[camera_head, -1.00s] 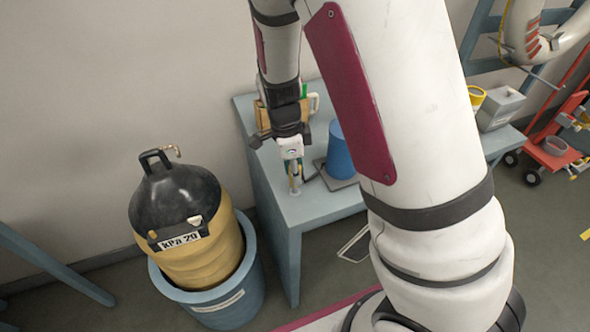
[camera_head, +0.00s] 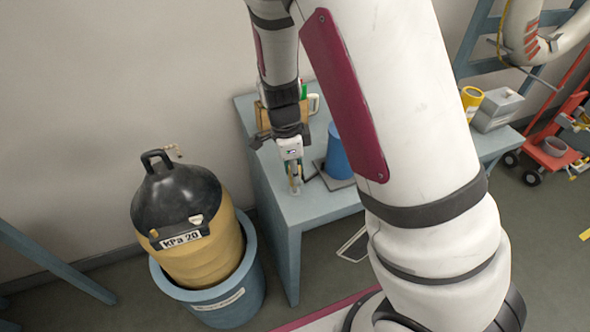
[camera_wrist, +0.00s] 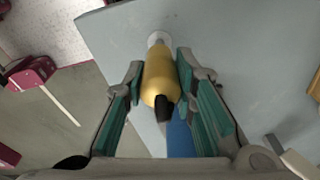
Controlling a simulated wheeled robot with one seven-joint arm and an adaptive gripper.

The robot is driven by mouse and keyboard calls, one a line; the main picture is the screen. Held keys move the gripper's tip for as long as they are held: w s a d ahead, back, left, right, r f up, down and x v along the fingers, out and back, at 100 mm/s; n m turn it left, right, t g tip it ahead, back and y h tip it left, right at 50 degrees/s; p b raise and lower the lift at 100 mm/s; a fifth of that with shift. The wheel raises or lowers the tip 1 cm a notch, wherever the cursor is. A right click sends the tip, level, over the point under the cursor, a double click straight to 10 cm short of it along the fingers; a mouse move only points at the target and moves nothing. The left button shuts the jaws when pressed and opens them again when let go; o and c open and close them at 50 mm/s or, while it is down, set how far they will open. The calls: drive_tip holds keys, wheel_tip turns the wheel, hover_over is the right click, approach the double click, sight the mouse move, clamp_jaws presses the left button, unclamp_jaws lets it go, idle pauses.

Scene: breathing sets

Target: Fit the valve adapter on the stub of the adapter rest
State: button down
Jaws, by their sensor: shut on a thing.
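The valve adapter, as I take it, is a brass-yellow body (camera_wrist: 161,78) with a black end, held between the green pads of my gripper (camera_wrist: 160,72) in the wrist view. In the head view my gripper (camera_head: 294,180) points down over the front left corner of the blue-grey table (camera_head: 313,206). A pale round piece (camera_wrist: 157,38) shows just beyond the adapter's far end; it may be the adapter rest. The stub is hidden behind the adapter, and I cannot tell whether the two touch.
A blue cylinder (camera_head: 340,152) stands on the table right of my gripper. A yellow can (camera_head: 471,100), a grey box (camera_head: 498,108) and a red cart (camera_head: 548,152) are at right.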

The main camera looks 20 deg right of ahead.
drive_tip(key=shift+f+b, duration=0.5)
drive_tip(key=shift+f, duration=1.15)
drive_tip(key=c, duration=1.2)
unclamp_jaws()
drive_tip(key=shift+r, duration=0.1)
drive_tip(key=r, duration=0.3)
drive_tip(key=a+r, duration=0.1)
drive_tip(key=r, duration=0.6)
drive_tip(key=shift+w+a+r, duration=0.2)
drive_tip(key=shift+r, duration=0.65)
